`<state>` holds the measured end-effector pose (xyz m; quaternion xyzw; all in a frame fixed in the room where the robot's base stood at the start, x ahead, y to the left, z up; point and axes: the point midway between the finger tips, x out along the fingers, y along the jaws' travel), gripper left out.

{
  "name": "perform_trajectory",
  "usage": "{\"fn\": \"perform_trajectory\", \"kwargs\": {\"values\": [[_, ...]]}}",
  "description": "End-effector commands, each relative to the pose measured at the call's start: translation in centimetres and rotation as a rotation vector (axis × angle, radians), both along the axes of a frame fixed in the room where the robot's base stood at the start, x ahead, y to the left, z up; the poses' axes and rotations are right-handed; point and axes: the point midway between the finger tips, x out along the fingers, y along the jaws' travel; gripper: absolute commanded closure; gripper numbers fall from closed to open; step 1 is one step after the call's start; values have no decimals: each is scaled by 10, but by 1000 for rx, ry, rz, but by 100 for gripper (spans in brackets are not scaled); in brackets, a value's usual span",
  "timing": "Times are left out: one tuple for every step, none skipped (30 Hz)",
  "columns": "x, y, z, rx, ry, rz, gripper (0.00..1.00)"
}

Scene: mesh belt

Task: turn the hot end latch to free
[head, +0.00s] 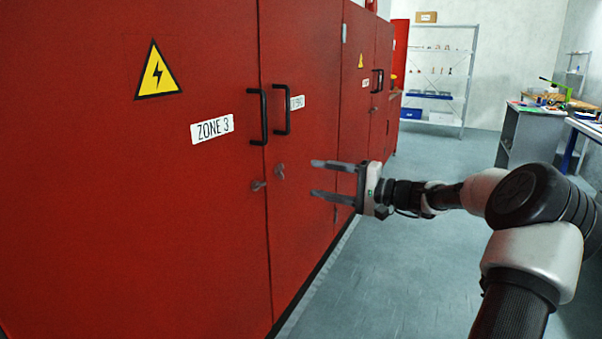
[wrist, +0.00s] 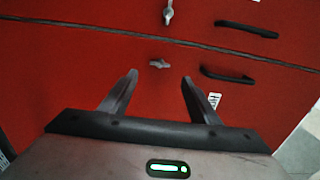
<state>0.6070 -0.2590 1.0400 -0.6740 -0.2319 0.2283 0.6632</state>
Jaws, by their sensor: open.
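Two small grey latches sit on either side of the seam between two red cabinet doors. The latch on the right-hand door (head: 280,171) stands about upright below a partly legible label (head: 297,102) that may read HOT END; in the wrist view this latch (wrist: 159,63) lies just beyond and between my fingertips. The latch on the ZONE 3 door (head: 258,185) points sideways; it also shows at the wrist view's top edge (wrist: 168,12). My gripper (head: 318,178) is open and empty, its fingers pointing at the right-hand door. Whether a fingertip touches anything cannot be told.
Black bar handles (head: 263,117) (head: 282,109) flank the seam above the latches. A ZONE 3 label (head: 212,129) and a yellow warning sign (head: 158,72) are on the left door. The grey floor (head: 385,265) right of the cabinets is clear. A shelf rack (head: 436,80) stands far back.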

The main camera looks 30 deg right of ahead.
Motion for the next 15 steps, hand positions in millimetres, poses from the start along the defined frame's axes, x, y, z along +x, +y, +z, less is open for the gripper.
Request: {"fn": "perform_trajectory", "kwargs": {"values": [[-10, -9, 2, -1, 1, -5, 44], [-16, -14, 2, 0, 1, -4, 44], [-22, -19, 2, 0, 1, -4, 44], [-27, -22, 2, 1, 1, -4, 44], [-31, -25, 2, 1, 1, -3, 44], [-36, -29, 1, 1, 1, -2, 44], [-40, -31, 1, 0, 0, -1, 44], [-43, -34, 1, -1, 1, -1, 44], [-46, -37, 1, -1, 1, -2, 44], [-48, -38, 0, -1, 1, -2, 44], [-50, -39, 0, -1, 1, -1, 44], [-52, -40, 0, 1, 1, 0, 44], [-53, -41, 0, 1, 1, 0, 44], [-54, -42, 0, 1, 1, 0, 44], [-54, -42, 0, 1, 1, 0, 44]]}}
